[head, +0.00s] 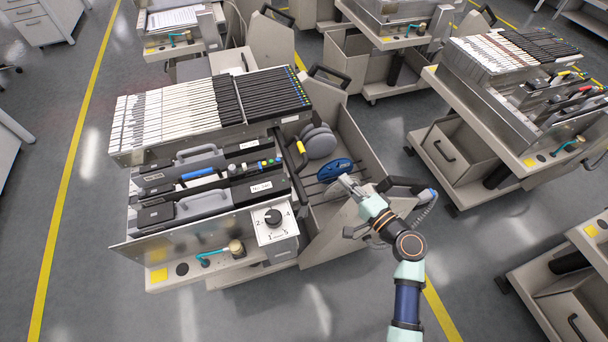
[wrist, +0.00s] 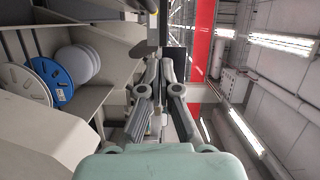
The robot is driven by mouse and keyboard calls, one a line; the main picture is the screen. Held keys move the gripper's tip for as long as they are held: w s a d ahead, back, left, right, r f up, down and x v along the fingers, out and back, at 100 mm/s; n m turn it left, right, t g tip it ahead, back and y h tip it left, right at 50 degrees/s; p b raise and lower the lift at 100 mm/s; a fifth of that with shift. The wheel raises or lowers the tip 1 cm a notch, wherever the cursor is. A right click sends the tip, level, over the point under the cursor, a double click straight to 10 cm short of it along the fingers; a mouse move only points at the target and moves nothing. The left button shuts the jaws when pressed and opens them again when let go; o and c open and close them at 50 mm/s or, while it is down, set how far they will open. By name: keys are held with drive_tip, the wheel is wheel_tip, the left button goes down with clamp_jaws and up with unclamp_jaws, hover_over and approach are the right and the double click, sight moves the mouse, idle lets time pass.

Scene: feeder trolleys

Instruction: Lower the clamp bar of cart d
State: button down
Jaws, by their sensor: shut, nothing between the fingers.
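The nearest feeder trolley (head: 175,245) fills the middle of the head view; no letter marks it legibly as cart d. A black bar with a yellow grip (head: 300,147) stands at the right end of its feeder rows; I cannot tell for sure that this is the clamp bar. My gripper (head: 346,181) is over the trolley's right-hand bin, beside a blue reel (head: 335,169), right of and nearer than the yellow grip. In the wrist view my gripper (wrist: 160,70) has its fingertips together with nothing between them.
A dial box (head: 274,224) stands at the trolley's front right corner. Another loaded trolley (head: 530,160) stands to the right. Open floor (head: 100,270) lies left.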

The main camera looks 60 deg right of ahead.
drive_tip(key=w+d+f+m+b, duration=0.1)
drive_tip(key=w+d+b, duration=0.1)
drive_tip(key=w, duration=0.8)
drive_tip(key=shift+w+d+f+h+b, duration=0.15)
drive_tip(key=shift+d+h+b, duration=0.15)
drive_tip(key=shift+d+b, duration=0.15)
